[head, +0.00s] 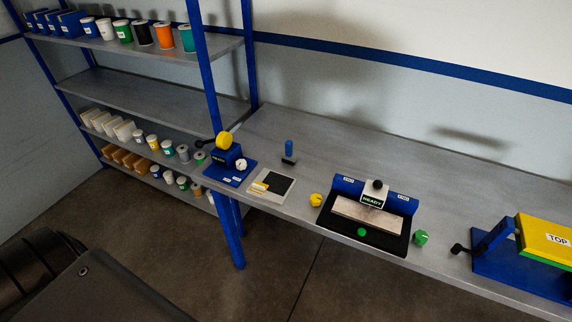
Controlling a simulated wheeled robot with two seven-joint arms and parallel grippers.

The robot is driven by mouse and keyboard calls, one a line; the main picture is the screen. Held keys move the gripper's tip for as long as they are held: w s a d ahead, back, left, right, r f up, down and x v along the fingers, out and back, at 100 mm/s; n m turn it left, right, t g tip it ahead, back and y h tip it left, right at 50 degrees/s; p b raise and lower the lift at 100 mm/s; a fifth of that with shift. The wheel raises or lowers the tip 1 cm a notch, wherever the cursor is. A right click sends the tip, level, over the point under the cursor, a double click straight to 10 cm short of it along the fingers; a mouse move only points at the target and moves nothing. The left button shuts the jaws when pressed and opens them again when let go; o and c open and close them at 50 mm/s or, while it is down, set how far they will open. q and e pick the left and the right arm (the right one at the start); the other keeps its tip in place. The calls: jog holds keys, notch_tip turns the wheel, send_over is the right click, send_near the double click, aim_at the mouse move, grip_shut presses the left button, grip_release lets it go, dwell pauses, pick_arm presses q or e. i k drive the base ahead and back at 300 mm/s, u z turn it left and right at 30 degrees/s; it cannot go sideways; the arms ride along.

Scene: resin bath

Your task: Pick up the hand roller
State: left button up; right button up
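A small tool with an upright blue handle (289,147) and a dark block-like foot stands on the grey bench, behind the machines; it may be the hand roller, but it is too small to be sure. In front of it and to its left, a light plate with a black square (274,184) lies near the bench's front edge. A small yellow and white piece (259,187) sits on that plate's left part; I cannot tell what it is. Neither of my grippers is in view.
The grey bench (440,185) is clear along its back. A blue device with a yellow knob (223,141), a blue and black press marked READY (352,238) and a blue and yellow machine marked TOP (545,240) stand on it. Blue-framed shelves (150,92) with several containers stand left.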

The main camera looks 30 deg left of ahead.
aim_at(288, 157)
jog(key=z, duration=0.2)
jog(key=k, duration=0.15)
jog(key=u, duration=1.15)
jog(key=i, duration=0.9)
jog(key=u, duration=0.25)
